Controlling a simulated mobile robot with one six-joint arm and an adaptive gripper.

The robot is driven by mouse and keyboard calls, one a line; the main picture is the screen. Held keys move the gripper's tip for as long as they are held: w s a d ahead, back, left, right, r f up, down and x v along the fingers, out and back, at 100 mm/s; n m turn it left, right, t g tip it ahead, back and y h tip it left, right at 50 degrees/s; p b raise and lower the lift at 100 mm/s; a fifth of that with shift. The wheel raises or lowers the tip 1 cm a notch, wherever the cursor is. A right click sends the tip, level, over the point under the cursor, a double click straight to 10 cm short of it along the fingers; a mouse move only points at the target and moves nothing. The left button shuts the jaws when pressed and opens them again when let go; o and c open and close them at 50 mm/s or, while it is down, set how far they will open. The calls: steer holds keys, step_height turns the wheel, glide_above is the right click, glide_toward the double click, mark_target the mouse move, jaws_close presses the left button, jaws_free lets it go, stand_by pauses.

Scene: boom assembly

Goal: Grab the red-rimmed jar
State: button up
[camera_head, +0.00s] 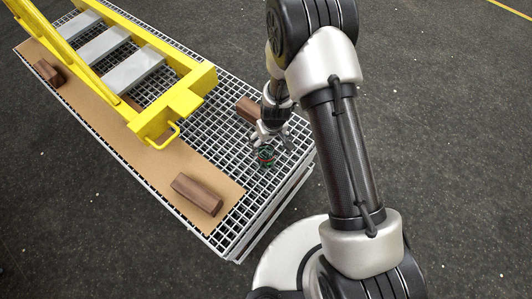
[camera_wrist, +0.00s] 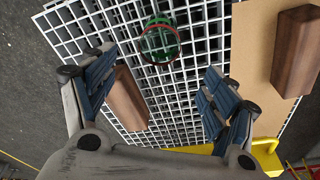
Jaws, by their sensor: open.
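The red-rimmed jar (camera_wrist: 160,42) is green and see-through, with a red ring at its top. It stands on the white grating (camera_wrist: 205,40) in the wrist view, beyond my fingertips and roughly centred between them. It also shows small in the head view (camera_head: 266,156), near the corner of the grating. My gripper (camera_wrist: 155,85) is open and empty, with its two blue-padded fingers spread wide. In the head view my gripper (camera_head: 270,138) is just above and beside the jar; whether it touches the jar cannot be told there.
A brown wooden block (camera_wrist: 127,98) lies by the left finger in the wrist view. Another block (camera_head: 197,193) lies on the cardboard sheet (camera_head: 150,160). A yellow frame (camera_head: 165,118) stands on the grating. Dark floor (camera_head: 450,150) surrounds it.

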steer(key=b, duration=0.5)
glide_toward(265, 156)
steer(key=shift+s+f, duration=0.25)
steer(key=shift+s, duration=0.5)
steer(key=shift+w+a+f+b, duration=0.1)
steer(key=shift+w+f+b, duration=0.1)
steer(key=shift+f, duration=0.8)
steer(key=shift+w+a+f+b, duration=0.1)
steer(key=shift+w+f, duration=0.05)
steer(key=shift+f, duration=0.85)
steer(key=shift+w+a+f+b, duration=0.1)
steer(key=shift+w+f+b, duration=0.1)
steer(key=shift+f, duration=0.8)
steer(key=shift+c, duration=0.6)
steer(key=shift+r, duration=0.1)
steer(key=c, duration=1.1)
